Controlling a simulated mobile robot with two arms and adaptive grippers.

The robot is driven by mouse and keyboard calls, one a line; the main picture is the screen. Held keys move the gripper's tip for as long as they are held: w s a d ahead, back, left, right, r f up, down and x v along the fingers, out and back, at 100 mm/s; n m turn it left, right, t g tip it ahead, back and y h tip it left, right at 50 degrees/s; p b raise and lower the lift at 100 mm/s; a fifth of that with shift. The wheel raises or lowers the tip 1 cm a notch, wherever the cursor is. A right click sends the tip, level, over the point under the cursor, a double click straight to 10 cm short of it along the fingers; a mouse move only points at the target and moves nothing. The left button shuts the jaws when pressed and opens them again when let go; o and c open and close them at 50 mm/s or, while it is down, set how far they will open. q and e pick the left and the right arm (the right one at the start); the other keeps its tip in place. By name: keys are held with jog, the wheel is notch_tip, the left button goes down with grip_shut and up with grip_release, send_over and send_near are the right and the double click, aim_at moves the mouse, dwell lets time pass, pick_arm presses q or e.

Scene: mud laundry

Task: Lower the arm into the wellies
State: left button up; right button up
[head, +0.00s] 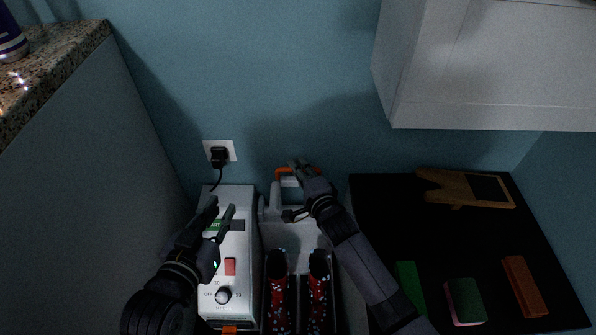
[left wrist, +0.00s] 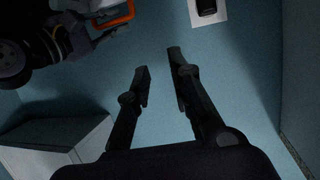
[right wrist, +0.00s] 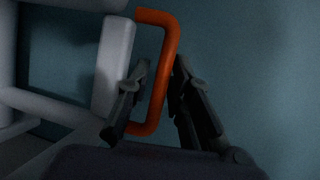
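The white arm (head: 274,199) of the machine has an orange handle (head: 312,170) at its top, in front of the wall. My right gripper (head: 289,188) is at the handle. In the right wrist view, the handle's long bar (right wrist: 163,75) passes between its fingers, which look open with a small gap. My left gripper (head: 222,206) is open and empty above the control box (head: 240,285), partly covering its green start button (head: 212,226).
A black worktop (head: 390,215) on the right holds a green block, a sponge, an orange-brown block and a wooden board. A wall cabinet (head: 480,70) hangs above it. A tall grey counter side (head: 90,170) bounds the left. A plug (head: 218,156) sits in the wall socket.

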jog(key=shift+w+a, duration=0.1)
jog(key=shift+w, duration=0.15)
grip_shut()
dwell(0.7)
